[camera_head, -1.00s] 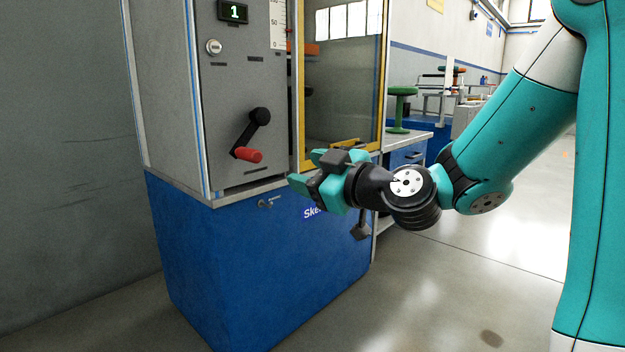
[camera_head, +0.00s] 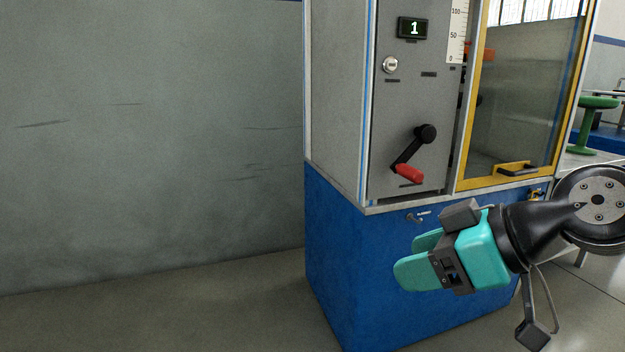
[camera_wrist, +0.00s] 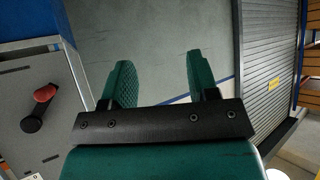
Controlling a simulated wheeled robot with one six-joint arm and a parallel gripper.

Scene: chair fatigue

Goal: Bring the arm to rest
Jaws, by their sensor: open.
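My gripper (camera_head: 420,258) is teal and black and shows at the lower right of the head view, in front of the machine's blue base. It points left and is empty. My arm reaches in from the right edge of the head view. I cannot tell from these frames whether the gripper touches the base; the wrist view shows nothing against the fingers.
The test machine (camera_head: 335,230) has a blue base, a crank with a red handle (camera_head: 408,173), a display reading 1 (camera_head: 414,28) and a yellow-framed door (camera_head: 470,120). A green stool (camera_head: 597,102) stands behind. Floor at left is clear. A roller shutter (camera_wrist: 270,60) shows in the wrist view.

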